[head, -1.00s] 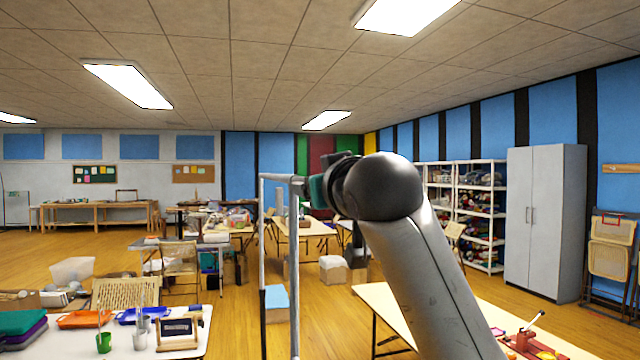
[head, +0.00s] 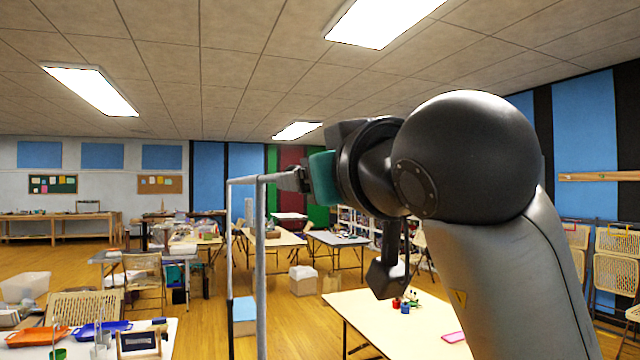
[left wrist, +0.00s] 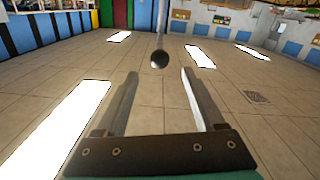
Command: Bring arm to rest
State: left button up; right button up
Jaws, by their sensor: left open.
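In the head view my raised arm enters from the lower right, with a large black joint and a teal band. The teal matches the left wrist view, so I take it as my left arm. Its gripper (head: 290,180) points left and away, small and partly hidden by the wrist. In the left wrist view the gripper (left wrist: 159,73) shows two parted fingers with nothing between them. That view is upside down, with ceiling and lights filling most of it. A thin pole with a dark round end (left wrist: 160,60) appears beyond the fingertips; I cannot tell what it is.
A pale metal frame (head: 229,270) stands close to the gripper in the picture; I cannot tell whether they touch. A pale table (head: 375,315) lies below the arm. A craft table (head: 172,335) is at lower left. Open wooden floor (head: 200,325) shows between them.

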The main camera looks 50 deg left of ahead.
pick_arm(q)
jog(key=shift+v, duration=0.75)
